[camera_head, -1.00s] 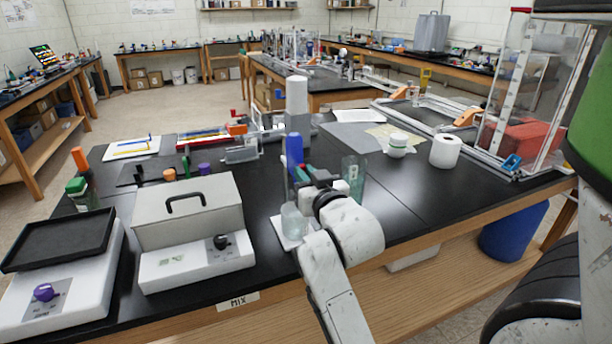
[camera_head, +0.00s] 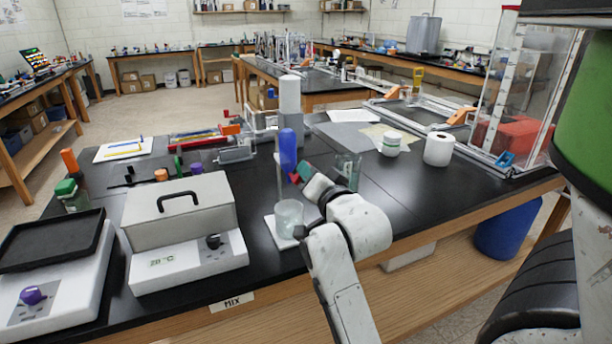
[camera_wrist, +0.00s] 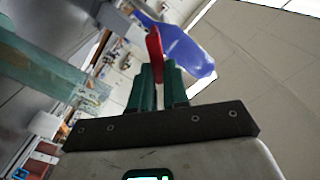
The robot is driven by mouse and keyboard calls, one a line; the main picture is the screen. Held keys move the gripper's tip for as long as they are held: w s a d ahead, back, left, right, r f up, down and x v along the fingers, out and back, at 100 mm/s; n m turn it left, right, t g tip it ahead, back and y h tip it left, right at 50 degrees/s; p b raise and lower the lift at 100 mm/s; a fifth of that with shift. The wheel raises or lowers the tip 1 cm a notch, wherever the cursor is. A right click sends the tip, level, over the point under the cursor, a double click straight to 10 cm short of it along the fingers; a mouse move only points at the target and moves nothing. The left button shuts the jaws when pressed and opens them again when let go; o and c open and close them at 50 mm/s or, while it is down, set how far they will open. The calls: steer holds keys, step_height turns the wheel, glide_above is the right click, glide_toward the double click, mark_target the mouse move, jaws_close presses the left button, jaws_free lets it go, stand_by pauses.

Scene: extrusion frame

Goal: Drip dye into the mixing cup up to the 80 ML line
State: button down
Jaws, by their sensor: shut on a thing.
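A blue vessel (camera_head: 287,150) stands upright above the front of the bench, with blue dye colour through it; it also shows tilted across the wrist view (camera_wrist: 185,50). My gripper (camera_head: 300,174) is beside its lower end. In the wrist view its green fingers (camera_wrist: 160,82) are shut on a thin red handle (camera_wrist: 154,48), in front of the blue vessel. The clear mixing cup (camera_head: 289,219) stands below on a white plate (camera_head: 277,238), left of my wrist. It looks pale; its level and 80 ML line are too small to read.
A tall clear glass (camera_head: 347,170) stands close behind my wrist. A grey lidded box (camera_head: 180,215) on a white heater with a dial is to the left. A white jar (camera_head: 391,146) and a paper roll (camera_head: 438,149) are at right. Bench between is clear.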

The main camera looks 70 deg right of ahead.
steer(key=shift+s+d+f+m+b, duration=0.15)
steer(key=shift+f+m+b, duration=0.25)
steer(key=shift+m, duration=0.8)
steer(key=shift+s+d+f+m+b, duration=0.1)
steer(key=shift+s+f+m+b, duration=0.3)
steer(key=shift+m, duration=0.8)
steer(key=shift+w+d+f+m+b, duration=0.15)
steer(key=shift+m+b, duration=0.4)
steer(key=shift+m, duration=0.65)
steer(key=shift+s+f, duration=0.1)
steer(key=c, duration=1.1)
jaws_free()
steer(key=shift+a, duration=0.1)
